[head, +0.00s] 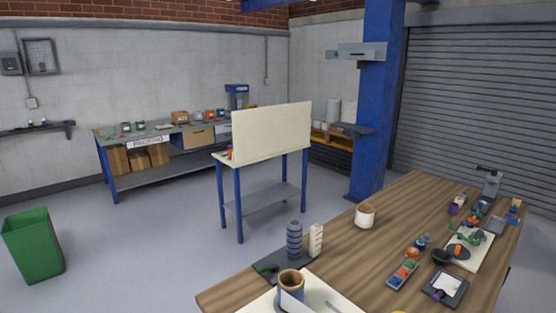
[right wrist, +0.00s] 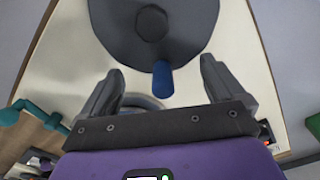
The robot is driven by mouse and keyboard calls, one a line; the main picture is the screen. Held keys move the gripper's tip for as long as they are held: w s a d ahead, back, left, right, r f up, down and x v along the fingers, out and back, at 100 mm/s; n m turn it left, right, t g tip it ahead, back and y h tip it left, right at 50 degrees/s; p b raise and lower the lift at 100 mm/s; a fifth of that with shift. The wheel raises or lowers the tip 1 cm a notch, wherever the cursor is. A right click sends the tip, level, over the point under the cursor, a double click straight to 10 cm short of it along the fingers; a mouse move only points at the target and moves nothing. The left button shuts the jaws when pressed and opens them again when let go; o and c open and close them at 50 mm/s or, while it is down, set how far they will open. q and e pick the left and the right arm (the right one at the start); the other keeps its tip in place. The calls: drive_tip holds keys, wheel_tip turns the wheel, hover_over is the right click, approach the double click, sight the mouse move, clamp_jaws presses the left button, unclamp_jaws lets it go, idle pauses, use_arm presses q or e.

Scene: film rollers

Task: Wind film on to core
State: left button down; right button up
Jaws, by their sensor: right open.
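In the right wrist view, my right gripper (right wrist: 160,72) is open, with one finger on each side of a short blue handle (right wrist: 162,79). The fingers look apart from the handle. The handle sits at the rim of a dark grey disc (right wrist: 182,30) with a round hub, in front of a cream panel (right wrist: 60,70). Part of another rounded thing is hidden behind my gripper. In the head view, a brown hollow roll (head: 291,280) with a white strip stands on a cream board at the wooden table's near edge. My left gripper is not in view.
A wooden table (head: 385,235) carries a white roll (head: 365,216), a ribbed grey cylinder (head: 294,240) and several small parts at its right. A cream upright panel (head: 272,130) stands on a blue-legged stand. A green bin (head: 33,245) is at left. Floor between is clear.

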idle(0.4)
drive_tip(key=shift+r+p, duration=2.8)
drive_tip(key=shift+r, duration=0.75)
